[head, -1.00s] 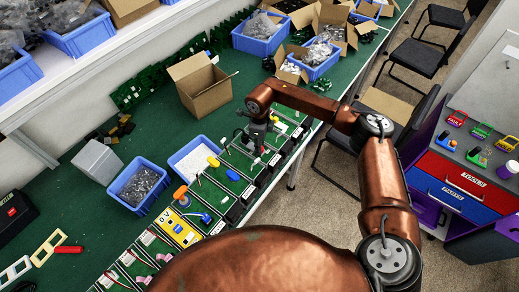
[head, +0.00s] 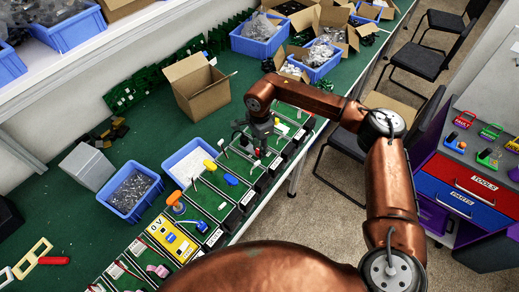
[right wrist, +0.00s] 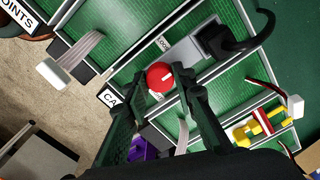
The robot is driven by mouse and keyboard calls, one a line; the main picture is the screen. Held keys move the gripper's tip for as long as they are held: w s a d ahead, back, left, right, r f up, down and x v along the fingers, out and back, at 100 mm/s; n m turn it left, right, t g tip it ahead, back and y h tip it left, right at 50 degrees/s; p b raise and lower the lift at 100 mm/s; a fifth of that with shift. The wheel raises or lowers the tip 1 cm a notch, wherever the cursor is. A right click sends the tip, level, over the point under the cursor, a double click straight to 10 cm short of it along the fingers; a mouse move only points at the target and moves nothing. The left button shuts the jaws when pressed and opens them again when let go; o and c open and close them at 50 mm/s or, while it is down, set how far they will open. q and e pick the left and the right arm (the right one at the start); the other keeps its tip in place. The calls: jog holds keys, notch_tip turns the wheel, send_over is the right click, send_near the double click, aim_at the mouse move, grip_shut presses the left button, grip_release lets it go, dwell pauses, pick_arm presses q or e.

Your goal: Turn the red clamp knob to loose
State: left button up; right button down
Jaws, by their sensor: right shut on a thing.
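The red clamp knob (right wrist: 160,76) is a round red knob with a white mark on top, in the upper middle of the right wrist view. My right gripper (right wrist: 161,86) is shut on it, with one dark finger on each side. In the head view my right gripper (head: 260,138) reaches down over the row of green panels, and the knob is mostly hidden there. My left gripper is not in view.
Near the knob are a black cable plug (right wrist: 218,40), a yellow and red part (right wrist: 254,126) and a grey ribbon cable (right wrist: 82,50). Blue bins (head: 130,190) and an open cardboard box (head: 200,90) stand behind the panels. A tool cabinet (head: 465,180) stands at the right.

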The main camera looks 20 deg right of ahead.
jog(key=shift+w+d+r, duration=0.1)
jog(key=shift+w+r, duration=0.05)
dwell(0.4)
jog(key=c, duration=1.8)
grip_release()
jog(key=shift+o, duration=1)
notch_tip(320, 180, up, 12)
